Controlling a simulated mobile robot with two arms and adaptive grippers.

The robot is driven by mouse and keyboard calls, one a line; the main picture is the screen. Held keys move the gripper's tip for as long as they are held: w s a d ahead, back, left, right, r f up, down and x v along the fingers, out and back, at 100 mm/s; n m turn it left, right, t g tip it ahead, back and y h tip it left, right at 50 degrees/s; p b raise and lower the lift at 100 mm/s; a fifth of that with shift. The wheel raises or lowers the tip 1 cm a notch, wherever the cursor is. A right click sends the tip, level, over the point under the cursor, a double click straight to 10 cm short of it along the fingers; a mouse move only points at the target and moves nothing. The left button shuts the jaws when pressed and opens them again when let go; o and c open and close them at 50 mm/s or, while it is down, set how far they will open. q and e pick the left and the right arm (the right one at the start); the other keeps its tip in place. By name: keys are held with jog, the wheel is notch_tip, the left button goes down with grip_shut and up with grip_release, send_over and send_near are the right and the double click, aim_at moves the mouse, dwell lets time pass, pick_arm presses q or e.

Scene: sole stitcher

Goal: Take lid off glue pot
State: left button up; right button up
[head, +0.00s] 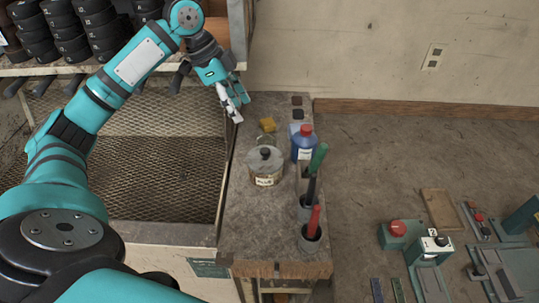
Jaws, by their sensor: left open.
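The glue pot (265,178) stands upright on the narrow bench, with a label on its front. Its grey lid (265,159) with a dark round knob sits on top of it. My left gripper (237,111) is open and empty, above the far left part of the bench. It is behind and to the left of the pot, apart from it. My right gripper is not in view.
Green- and red-handled tools (314,221) stand in holders on the right. A mesh-bottomed bay (160,180) lies left.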

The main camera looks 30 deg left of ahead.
pick_arm(q)
jog(key=p, duration=0.2)
send_near(264, 150)
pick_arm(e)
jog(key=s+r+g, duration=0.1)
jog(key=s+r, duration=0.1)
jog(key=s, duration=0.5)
pick_arm(q)
jog(key=x, duration=0.3)
jog(key=shift+w+d+f, duration=0.1)
jog(key=shift+d+f, duration=0.05)
jog(key=shift+f, duration=0.5)
jog(key=shift+d+f+p, duration=0.1)
jog(key=shift+f+p, duration=0.05)
jog(key=shift+p, duration=0.3)
jog(key=p+x, duration=0.2)
jog(key=x, duration=0.2)
jog(key=shift+w+d+f, duration=0.15)
jog(key=shift+w+f, duration=0.05)
jog(key=shift+f, duration=0.15)
jog(key=c, duration=0.6)
grip_shut()
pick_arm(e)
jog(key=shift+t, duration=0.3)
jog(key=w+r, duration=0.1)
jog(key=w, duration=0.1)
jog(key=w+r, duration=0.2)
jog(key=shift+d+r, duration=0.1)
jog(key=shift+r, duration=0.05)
